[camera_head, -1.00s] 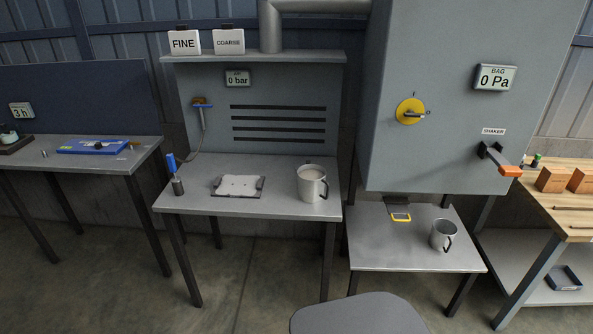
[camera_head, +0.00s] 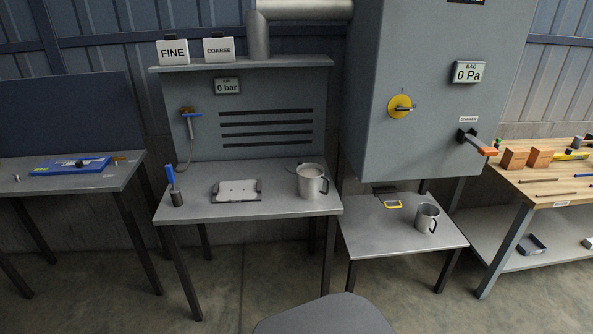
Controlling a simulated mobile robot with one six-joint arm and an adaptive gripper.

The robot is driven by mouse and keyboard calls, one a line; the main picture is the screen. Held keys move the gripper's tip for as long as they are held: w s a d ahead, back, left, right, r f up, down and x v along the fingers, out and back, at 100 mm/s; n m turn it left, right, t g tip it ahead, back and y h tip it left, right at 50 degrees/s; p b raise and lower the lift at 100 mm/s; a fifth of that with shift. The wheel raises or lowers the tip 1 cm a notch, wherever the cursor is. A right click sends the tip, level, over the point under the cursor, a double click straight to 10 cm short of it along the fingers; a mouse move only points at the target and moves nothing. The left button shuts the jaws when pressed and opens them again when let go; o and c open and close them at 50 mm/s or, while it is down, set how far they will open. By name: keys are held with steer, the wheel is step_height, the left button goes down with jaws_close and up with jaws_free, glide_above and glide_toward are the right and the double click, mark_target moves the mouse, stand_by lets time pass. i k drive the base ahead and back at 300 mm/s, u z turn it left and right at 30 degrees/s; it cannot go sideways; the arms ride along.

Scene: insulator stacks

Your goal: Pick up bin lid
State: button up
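No part that I can surely name as the bin lid shows. A dark piece with a yellow handle (camera_head: 393,204) sits under the grey cabinet, at the back of the low table; I cannot tell whether it is the lid. A metal mug-like container (camera_head: 427,218) stands on the low table, to the right of this handle. A larger metal mug (camera_head: 311,181) stands on the middle bench. My gripper is not in view.
The middle bench (camera_head: 280,206) also holds a dark tray with a pale piece (camera_head: 237,190) and a blue-handled tool (camera_head: 174,186). The low table (camera_head: 380,238) has bare room in front. A wooden bench (camera_head: 545,190) stands at right, the grey cabinet (camera_head: 420,90) above the low table.

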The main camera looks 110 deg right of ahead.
mark_target(292, 166)
steer(key=z, duration=0.6)
steer(key=i, duration=0.1)
steer(key=z, duration=3)
steer(key=i, duration=0.6)
steer(key=z, duration=0.1)
